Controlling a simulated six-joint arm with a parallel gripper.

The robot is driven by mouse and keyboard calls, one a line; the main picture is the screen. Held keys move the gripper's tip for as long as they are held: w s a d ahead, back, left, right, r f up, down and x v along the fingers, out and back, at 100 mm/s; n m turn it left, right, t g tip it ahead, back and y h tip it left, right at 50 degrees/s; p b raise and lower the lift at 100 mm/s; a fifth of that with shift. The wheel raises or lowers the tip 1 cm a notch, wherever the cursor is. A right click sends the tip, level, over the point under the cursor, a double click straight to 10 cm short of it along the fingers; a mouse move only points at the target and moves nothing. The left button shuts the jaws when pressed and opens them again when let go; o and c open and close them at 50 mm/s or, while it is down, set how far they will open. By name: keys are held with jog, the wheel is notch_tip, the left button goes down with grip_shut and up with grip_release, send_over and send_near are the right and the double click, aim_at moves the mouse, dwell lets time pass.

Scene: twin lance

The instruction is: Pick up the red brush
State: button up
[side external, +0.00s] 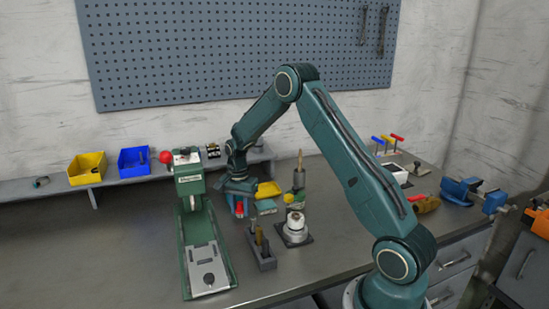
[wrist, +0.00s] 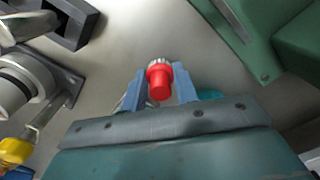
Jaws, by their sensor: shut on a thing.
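The red brush (wrist: 160,84) shows in the wrist view as a red cylinder with a pale, ridged far end. It sits between the two blue fingers of my gripper (wrist: 161,88), which are shut on it.
The green press (side external: 190,200) stands close left of my gripper. A dark holder with upright tools (side external: 262,252) and a white-and-grey fixture (side external: 295,230) stand in front and right. Yellow (side external: 87,168) and blue (side external: 134,162) bins sit on the back shelf. The bench front left is clear.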

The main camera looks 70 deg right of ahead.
aim_at(266, 204)
notch_tip(266, 204, up, 19)
dwell(0.6)
jog(key=shift+r, duration=0.1)
jog(key=shift+o, duration=0.7)
jog(key=s+d+f, duration=0.1)
jog(key=d+f, duration=0.1)
jog(key=f, duration=0.1)
jog(key=s+d+f, duration=0.2)
jog(key=d+f, duration=0.1)
jog(key=f, duration=0.1)
jog(key=s+d+f, duration=0.2)
jog(key=f, duration=0.2)
jog(key=shift+s+d, duration=0.2)
jog(key=shift+d, duration=0.05)
jog(key=shift+c, duration=0.3)
jog(key=shift+f, duration=0.1)
jog(key=shift+f, duration=2.85)
jog(key=shift+f, duration=0.6)
